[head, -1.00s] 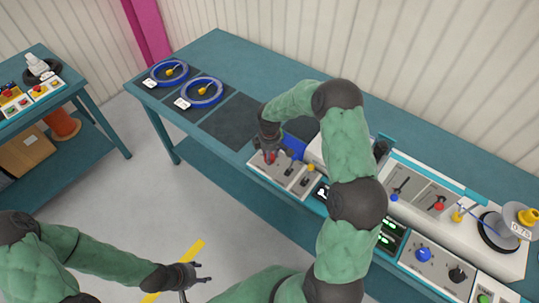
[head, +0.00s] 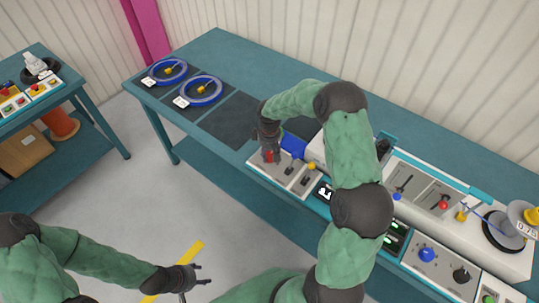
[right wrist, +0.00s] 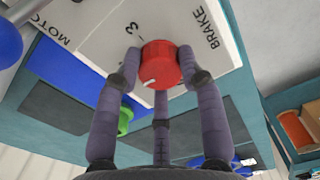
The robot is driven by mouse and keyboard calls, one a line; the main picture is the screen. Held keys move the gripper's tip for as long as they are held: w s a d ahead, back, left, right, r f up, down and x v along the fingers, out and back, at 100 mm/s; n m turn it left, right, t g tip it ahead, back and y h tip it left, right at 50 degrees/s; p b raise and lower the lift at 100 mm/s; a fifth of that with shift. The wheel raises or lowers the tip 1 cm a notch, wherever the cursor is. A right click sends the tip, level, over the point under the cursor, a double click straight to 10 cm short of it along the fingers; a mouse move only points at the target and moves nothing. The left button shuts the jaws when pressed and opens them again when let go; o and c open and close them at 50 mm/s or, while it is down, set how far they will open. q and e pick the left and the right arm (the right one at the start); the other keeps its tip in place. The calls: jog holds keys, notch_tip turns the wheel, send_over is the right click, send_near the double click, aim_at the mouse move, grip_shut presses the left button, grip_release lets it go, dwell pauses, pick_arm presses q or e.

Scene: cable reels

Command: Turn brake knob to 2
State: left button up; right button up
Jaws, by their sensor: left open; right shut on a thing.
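The red brake knob (right wrist: 161,64) stands on a white panel marked BRAKE, with a white pointer line at its lower left and a printed 3 beside it. No other numeral is readable. My right gripper (right wrist: 160,70) is shut on the knob, its fingers around the sides. In the head view the right gripper (head: 268,155) is over the panel's left end and mostly covers the knob. My left gripper (head: 204,275) is open and empty, low in the picture over the floor, away from the bench.
Blue cable reels (head: 203,91) lie on dark mats at the bench's left end. Black levers (head: 291,171) stand beside the brake panel. A grey spool (head: 511,224) and a blue knob (head: 426,254) are at the right. A second table (head: 45,90) stands at the far left.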

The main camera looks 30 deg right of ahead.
aim_at(269, 155)
jog(key=m+b, duration=0.1)
jog(key=m, duration=0.3)
jog(key=shift+m, duration=0.4)
dwell(0.4)
jog(key=o, duration=1.1)
jog(key=shift+o, duration=0.2)
notch_tip(269, 155, up, 12)
